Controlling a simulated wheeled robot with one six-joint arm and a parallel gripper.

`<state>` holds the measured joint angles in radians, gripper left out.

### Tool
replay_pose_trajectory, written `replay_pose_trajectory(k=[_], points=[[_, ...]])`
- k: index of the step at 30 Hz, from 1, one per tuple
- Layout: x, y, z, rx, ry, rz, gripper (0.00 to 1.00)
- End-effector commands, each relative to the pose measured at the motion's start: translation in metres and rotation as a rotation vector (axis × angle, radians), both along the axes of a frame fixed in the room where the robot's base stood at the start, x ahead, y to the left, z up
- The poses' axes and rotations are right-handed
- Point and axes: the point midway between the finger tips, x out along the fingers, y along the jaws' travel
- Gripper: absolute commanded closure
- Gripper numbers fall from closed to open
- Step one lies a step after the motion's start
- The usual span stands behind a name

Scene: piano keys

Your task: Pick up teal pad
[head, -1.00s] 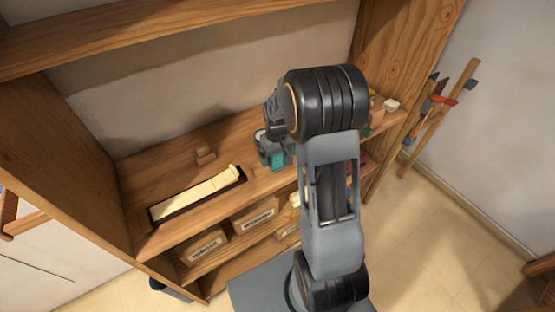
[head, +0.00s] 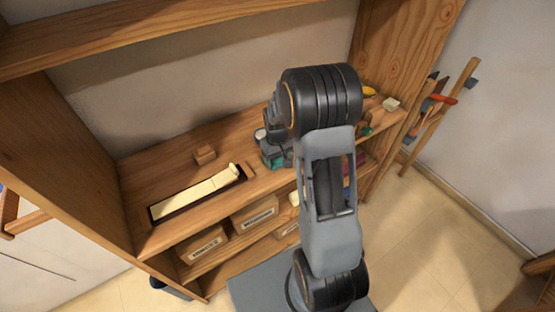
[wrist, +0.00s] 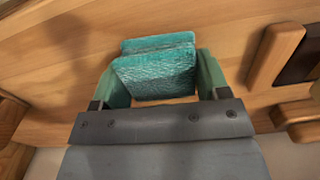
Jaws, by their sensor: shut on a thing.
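The teal pad (wrist: 155,73) is a fuzzy block between the two green fingers of my gripper (wrist: 157,85) in the wrist view. The fingers press on its left and right sides, and the gripper is shut on it. Wooden shelf surface shows behind and around the pad. In the head view the gripper (head: 274,155) is over the shelf, right of the tray with piano keys, and my arm partly hides it. I cannot tell how far the pad is from the wood.
A dark tray with cream piano keys (head: 207,192) lies on the shelf (head: 140,187) to the left. A small wooden block (head: 204,154) stands behind it. Labelled boxes (head: 254,214) sit on the lower shelf. A yellow item (head: 368,91) and a pale block (head: 391,104) lie at the right.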

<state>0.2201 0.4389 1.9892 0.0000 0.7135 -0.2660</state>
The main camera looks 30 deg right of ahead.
Motion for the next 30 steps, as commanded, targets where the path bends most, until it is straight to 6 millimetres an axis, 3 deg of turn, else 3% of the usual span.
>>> replay_pose_trajectory(k=[11, 18, 27, 30], points=[[0.001, 0.0, 0.005, -0.001, -0.002, 0.0, 0.54], [0.001, 0.0, 0.033, -0.001, -0.005, 0.0, 0.54], [-0.028, 0.044, 0.092, -0.001, -0.007, 0.004, 0.54], [-0.041, 0.063, 0.1, -0.001, -0.004, 0.007, 0.54]])
